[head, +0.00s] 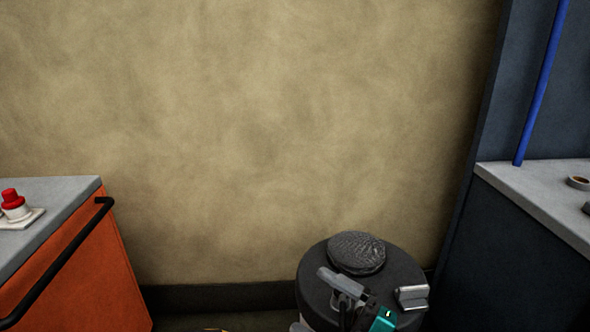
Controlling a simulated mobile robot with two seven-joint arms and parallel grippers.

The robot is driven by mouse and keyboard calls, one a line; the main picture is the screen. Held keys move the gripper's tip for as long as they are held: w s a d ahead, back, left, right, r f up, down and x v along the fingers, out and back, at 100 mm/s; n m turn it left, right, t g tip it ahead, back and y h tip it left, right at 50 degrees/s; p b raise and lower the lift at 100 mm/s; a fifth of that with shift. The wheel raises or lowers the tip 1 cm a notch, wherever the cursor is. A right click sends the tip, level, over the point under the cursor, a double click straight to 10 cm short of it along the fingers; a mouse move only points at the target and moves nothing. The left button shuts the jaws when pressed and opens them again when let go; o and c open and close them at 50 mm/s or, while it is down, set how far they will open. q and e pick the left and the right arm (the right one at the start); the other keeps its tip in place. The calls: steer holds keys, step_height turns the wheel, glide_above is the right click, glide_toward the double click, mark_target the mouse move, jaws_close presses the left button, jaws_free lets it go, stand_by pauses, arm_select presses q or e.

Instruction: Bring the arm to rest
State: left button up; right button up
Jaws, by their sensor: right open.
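My right gripper (376,291) is at the bottom of the head view, right of the middle. Its two grey fingers are spread wide, with nothing seen between them. The gripper shows in front of a round, dark-topped drum or bin (312,262); I cannot tell whether it touches it. A teal part at the bottom edge seems to be mine. My left gripper is not in view.
A dark, rough-textured lump (357,253) lies on the drum's top. An orange cabinet (105,265) with a black rail and a red-topped item (12,200) stands left. A dark-fronted counter (540,200) with a blue pole (543,80) stands right. A bare wall (250,130) is behind.

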steer(key=s+d+f+m+t+h+p, duration=0.2)
steer(key=d+f+m+t+h, duration=0.3)
steer(key=d+f+m+h, duration=0.75)
steer(key=s+d+f+m+g+h, duration=0.1)
steer(key=s+f+m+g, duration=0.3)
steer(key=s+m, duration=0.4)
steer(key=shift+s+f+g+h+p, duration=0.4)
steer(key=shift+s+f+h, duration=0.2)
steer(key=shift+s+h, duration=0.25)
steer(key=shift+m, duration=0.25)
